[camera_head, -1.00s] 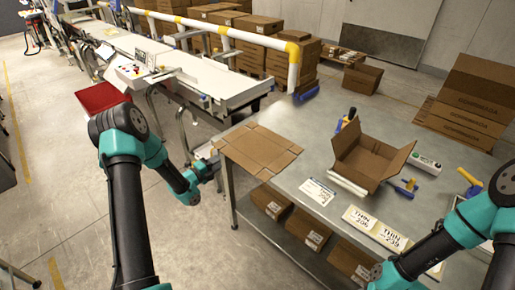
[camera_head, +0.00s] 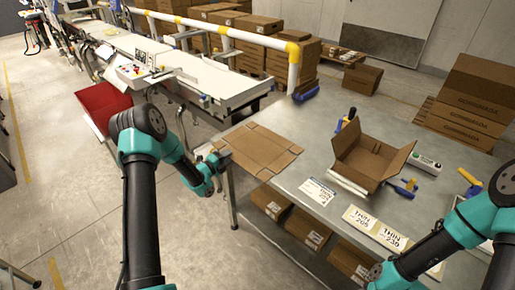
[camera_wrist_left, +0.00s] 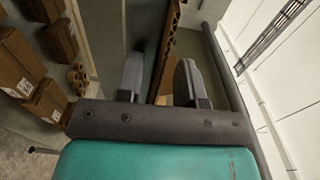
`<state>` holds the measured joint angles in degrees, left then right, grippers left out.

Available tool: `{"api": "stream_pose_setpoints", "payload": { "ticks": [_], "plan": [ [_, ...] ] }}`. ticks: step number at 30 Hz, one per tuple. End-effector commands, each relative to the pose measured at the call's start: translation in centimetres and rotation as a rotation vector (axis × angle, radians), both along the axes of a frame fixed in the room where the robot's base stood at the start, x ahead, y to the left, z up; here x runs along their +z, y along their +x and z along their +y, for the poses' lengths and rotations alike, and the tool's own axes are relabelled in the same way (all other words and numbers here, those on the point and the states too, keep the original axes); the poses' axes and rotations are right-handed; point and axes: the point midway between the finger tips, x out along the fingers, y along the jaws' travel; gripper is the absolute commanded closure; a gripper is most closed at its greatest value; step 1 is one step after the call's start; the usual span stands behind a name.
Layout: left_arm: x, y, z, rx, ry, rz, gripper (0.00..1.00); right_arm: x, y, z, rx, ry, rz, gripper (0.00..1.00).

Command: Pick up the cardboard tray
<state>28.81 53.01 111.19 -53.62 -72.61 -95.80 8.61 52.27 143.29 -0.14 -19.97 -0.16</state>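The cardboard tray (camera_head: 262,150), a flat brown piece with low folded edges, lies on the left end of the steel table. My left gripper (camera_head: 222,158) is at the tray's left edge, by the table's corner. In the left wrist view its two fingers (camera_wrist_left: 160,82) stand apart, with a brown cardboard edge (camera_wrist_left: 166,55) between them. A gap shows beside the cardboard, so the fingers are not closed on it. My right arm comes in at the lower right; its gripper is out of the picture.
An open cardboard box (camera_head: 365,160) stands on the steel table (camera_head: 300,125), with labelled cards (camera_head: 375,230) in front. Several closed boxes (camera_head: 310,228) sit on the shelf below. A red bin (camera_head: 105,104) and the conveyor (camera_head: 215,78) are to the left and behind.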

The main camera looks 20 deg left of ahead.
Motion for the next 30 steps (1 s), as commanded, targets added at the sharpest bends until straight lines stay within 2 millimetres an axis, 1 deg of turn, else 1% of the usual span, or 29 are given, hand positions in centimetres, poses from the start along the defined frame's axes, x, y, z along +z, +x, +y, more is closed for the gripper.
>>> {"api": "stream_pose_setpoints", "payload": {
  "ticks": [13,24,30],
  "plan": [
    [-0.01,0.00,0.01,0.000,0.000,0.000,0.66,0.00,0.00,0.00,0.000,0.000,0.000,0.57],
    [-0.01,0.00,0.01,0.000,0.000,0.000,1.00,0.00,0.00,0.00,0.000,0.000,0.000,0.57],
    [-0.01,0.01,0.02,0.000,0.000,0.000,1.00,0.00,0.00,0.00,0.000,0.000,0.000,0.57]
  ]
}}
